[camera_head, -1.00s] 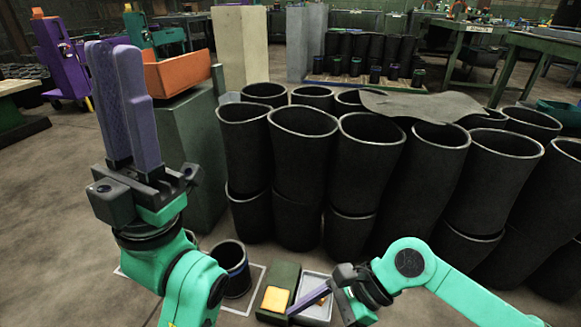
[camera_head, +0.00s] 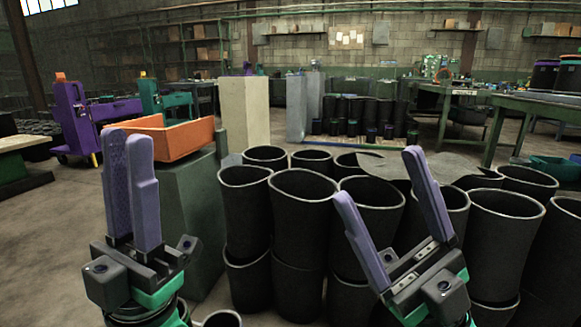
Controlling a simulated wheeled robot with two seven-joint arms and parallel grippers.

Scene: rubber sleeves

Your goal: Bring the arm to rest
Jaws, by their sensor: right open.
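My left gripper (camera_head: 129,140) points upward at the left, in front of a grey-green block. Its two purple fingers stand side by side, close together, with nothing seen between them. My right gripper (camera_head: 374,172) is raised at the right of centre, its purple fingers pointing up and tilted left. The fingers are spread apart and empty. It stands in front of the black rubber sleeves (camera_head: 303,215) and hides part of them. The lower parts of both arms are cut off by the bottom edge.
Several black sleeves stand stacked in rows, with a dark flat sheet (camera_head: 370,165) on top. An orange bin (camera_head: 178,143) sits on the grey-green block (camera_head: 185,205) at left. One more sleeve rim (camera_head: 222,319) shows at the bottom edge. Green tables (camera_head: 510,105) stand at the back right.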

